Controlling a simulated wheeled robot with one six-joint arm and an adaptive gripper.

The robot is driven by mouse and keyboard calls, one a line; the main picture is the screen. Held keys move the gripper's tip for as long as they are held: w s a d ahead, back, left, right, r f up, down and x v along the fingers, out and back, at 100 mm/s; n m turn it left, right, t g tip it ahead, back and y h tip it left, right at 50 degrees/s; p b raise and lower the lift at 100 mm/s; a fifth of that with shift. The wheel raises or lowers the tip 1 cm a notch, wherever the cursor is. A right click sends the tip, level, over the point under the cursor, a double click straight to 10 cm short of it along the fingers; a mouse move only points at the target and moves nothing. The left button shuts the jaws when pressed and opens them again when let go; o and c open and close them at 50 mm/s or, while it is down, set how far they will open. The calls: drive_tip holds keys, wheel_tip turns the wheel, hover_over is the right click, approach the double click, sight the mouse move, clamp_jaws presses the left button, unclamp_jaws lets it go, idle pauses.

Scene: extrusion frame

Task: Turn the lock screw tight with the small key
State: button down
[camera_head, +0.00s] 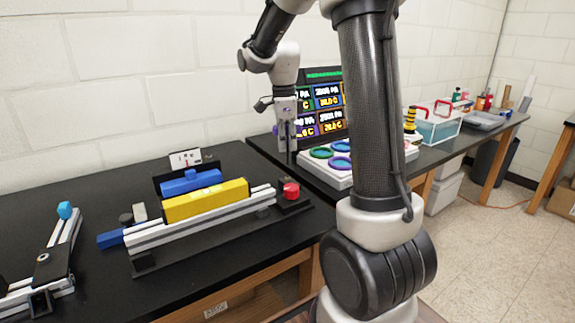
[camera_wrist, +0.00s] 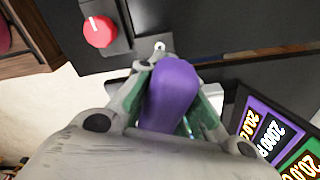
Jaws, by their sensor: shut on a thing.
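My gripper (camera_head: 287,122) is shut on a purple handle (camera_wrist: 172,92), which looks like the grip of the small key. In the wrist view the handle sits between the green-padded fingers. In the head view a dark, thin part points down below the fingers, above the gap between the extrusion frame and the ringed tray. A small silver ring-like piece (camera_wrist: 160,46) shows just beyond the handle in the wrist view; I cannot tell whether it is the lock screw. The extrusion frame, with its yellow block (camera_head: 205,200) and light rails (camera_head: 190,229), lies to the left of the gripper.
A red knob (camera_head: 291,190) stands on a black base at the frame's right end, and also shows in the wrist view (camera_wrist: 99,31). A white tray with coloured rings (camera_head: 340,181) and a lit display (camera_head: 327,97) are right and behind. Another rail device (camera_head: 50,257) lies far left.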

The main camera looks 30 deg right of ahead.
sight(288, 159)
drive_tip(key=shift+r+n, duration=0.8)
drive_tip(key=shift+r, duration=0.1)
drive_tip(key=shift+f, duration=0.1)
drive_tip(key=shift+f, duration=2.8)
drive_tip(key=shift+f, duration=0.5)
drive_tip(key=shift+m, duration=0.7)
drive_tip(key=shift+m, duration=0.8)
